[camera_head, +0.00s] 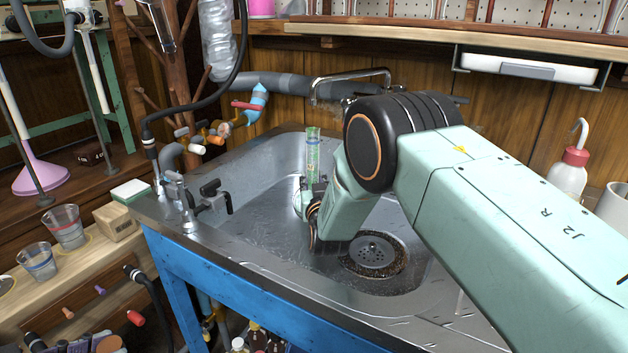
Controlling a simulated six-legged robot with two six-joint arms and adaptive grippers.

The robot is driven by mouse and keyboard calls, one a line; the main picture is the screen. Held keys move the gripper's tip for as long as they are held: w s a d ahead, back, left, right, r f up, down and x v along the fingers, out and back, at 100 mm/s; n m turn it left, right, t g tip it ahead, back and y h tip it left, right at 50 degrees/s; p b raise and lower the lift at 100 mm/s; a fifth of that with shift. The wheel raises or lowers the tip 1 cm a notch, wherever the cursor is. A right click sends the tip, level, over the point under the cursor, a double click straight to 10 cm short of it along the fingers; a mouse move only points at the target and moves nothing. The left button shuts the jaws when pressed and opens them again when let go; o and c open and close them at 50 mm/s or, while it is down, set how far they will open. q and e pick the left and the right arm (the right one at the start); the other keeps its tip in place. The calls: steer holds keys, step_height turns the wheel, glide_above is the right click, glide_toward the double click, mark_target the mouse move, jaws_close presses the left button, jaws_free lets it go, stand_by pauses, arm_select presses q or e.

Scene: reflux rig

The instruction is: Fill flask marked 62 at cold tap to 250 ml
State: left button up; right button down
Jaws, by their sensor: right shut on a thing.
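My right gripper (312,212) is low inside the metal sink, mostly hidden by its own wrist. It is shut on a clear glass piece with green markings (313,150), which stands upright above the fingers. I cannot read a 62 or tell a liquid level on it. A chrome tap (350,84) arches over the sink's back edge, partly behind my right arm. Another metal tap with dark handles (211,192) is on the sink's left rim. I cannot tell which tap is the cold one. My left gripper is not in view.
The sink (270,185) has a round drain (374,251). Two graduated beakers (65,227) and a sponge (131,191) lie left of it. Hoses and coloured valves (215,132) crowd its back left corner. A red-capped wash bottle (571,172) stands at right.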

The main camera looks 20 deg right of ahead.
steer(key=c, duration=1)
jaws_free()
steer(key=shift+f, duration=0.1)
